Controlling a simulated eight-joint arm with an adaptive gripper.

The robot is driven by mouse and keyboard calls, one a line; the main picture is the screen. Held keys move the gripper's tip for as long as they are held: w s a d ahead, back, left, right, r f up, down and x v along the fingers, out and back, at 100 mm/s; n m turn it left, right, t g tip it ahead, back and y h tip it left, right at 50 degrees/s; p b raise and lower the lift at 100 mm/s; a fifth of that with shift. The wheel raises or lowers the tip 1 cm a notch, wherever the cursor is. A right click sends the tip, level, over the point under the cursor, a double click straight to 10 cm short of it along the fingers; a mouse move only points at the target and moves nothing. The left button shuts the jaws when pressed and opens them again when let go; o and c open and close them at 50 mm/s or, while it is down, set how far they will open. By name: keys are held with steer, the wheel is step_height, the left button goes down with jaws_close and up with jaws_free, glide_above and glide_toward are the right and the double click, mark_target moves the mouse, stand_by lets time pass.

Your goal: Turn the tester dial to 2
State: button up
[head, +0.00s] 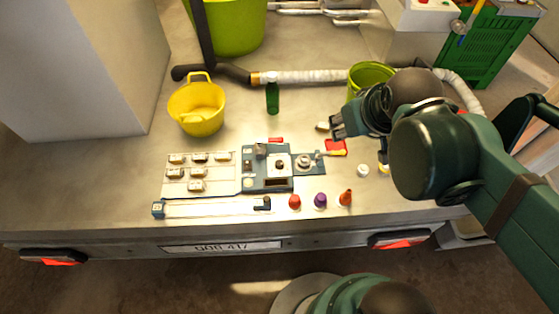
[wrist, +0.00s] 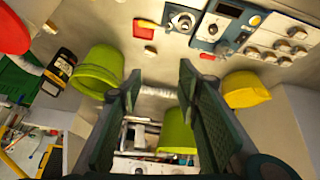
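The tester appears to be the blue-grey device (head: 252,180) in the middle of the bench, with a small dark screen and knobs on its top. A round metal dial (head: 304,161) sits on the blue plate at its right side. In the wrist view this dial (wrist: 182,21) is at the top, upside down, and the device (wrist: 207,43) is beside it. The dial's markings are too small to read. My gripper (head: 338,124) is above the bench, behind and to the right of the dial, apart from it. In the wrist view my gripper (wrist: 160,85) is open and empty between its fingers.
A red-and-yellow item (head: 335,148) lies near the dial. A white board with several labelled blocks (head: 173,188) is at left. Red (head: 295,202), purple (head: 320,200) and orange (head: 346,198) small items line the front. A green bottle (head: 272,98) and yellow bucket (head: 197,108) stand behind.

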steer(key=w+a+f+n+g, duration=0.3)
steer(key=w+a+f+n, duration=0.4)
steer(key=a+f+n, duration=0.15)
steer(key=n+g+p, duration=0.1)
steer(key=n+g, duration=0.2)
steer(key=n, duration=0.6)
glide_toward(280, 163)
steer(key=shift+s+a+f+n, duration=0.15)
steer(key=shift+f+n, duration=0.1)
steer(key=shift+f, duration=0.15)
steer(key=shift+f, duration=0.15)
steer(key=shift+w+f+b, duration=0.2)
steer(key=shift+f+b, duration=0.95)
steer(key=shift+f, duration=2.6)
steer(key=shift+c, duration=0.2)
steer(key=c, duration=0.8)
